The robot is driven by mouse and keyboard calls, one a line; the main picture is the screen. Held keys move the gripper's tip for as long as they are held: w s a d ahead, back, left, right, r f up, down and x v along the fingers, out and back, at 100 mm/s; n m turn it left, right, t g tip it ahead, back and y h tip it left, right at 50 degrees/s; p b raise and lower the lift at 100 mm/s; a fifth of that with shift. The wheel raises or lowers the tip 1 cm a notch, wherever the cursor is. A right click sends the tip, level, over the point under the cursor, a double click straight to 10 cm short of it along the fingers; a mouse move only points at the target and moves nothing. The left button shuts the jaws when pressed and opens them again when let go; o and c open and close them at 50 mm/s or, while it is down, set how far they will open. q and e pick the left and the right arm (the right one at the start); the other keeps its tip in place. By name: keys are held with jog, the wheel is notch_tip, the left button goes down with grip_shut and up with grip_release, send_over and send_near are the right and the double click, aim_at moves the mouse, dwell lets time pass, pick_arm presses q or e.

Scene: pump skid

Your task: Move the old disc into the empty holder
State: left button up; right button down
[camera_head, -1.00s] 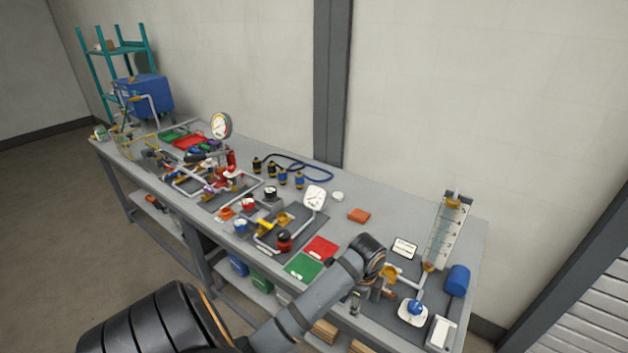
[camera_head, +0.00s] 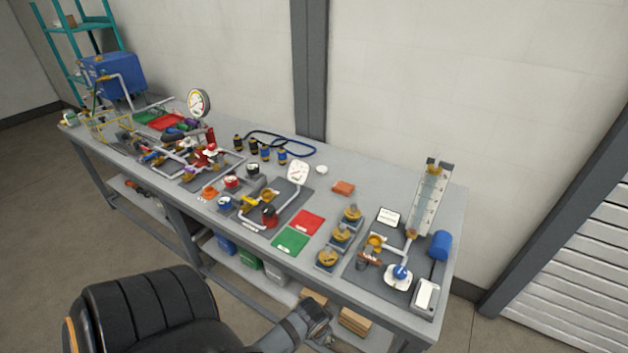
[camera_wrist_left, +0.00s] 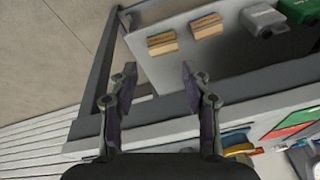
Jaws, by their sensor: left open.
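Three small round gold-and-grey stands form a row on the bench: back (camera_head: 352,214), middle (camera_head: 340,234), front (camera_head: 327,258). I cannot tell which is empty. A gold round part (camera_head: 375,241) sits on the dark plate right of the row; I cannot tell whether it is the old disc. My left arm reaches in low from the left, its wrist below the bench's front edge. In the left wrist view my left gripper (camera_wrist_left: 157,74) is open, with nothing between its fingers. My right gripper is not in view.
The bench's front edge (camera_head: 350,296) lies near my left wrist. Wooden blocks (camera_head: 355,320) lie on the shelf below and also show in the wrist view (camera_wrist_left: 162,43). A red mat (camera_head: 306,222) and green mat (camera_head: 291,241) lie left of the stands.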

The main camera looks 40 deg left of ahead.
pick_arm(q)
notch_tip(320, 180, down, 8)
jog(key=s, duration=0.1)
jog(key=shift+s+a+f, duration=0.25)
jog(key=shift+s+a, duration=0.1)
jog(key=shift+a, duration=0.05)
jog(key=shift+b, duration=0.3)
jog(key=s+a+f+g+b, duration=0.1)
jog(key=s+f+b, duration=0.1)
jog(key=s+f, duration=1.8)
notch_tip(320, 180, down, 4)
jog(key=shift+s+a+r+g+b, duration=0.1)
jog(key=shift+s+a+g+b, duration=0.2)
jog(key=shift+s+g+b, duration=0.1)
dwell(0.3)
jog(key=shift+n, duration=0.3)
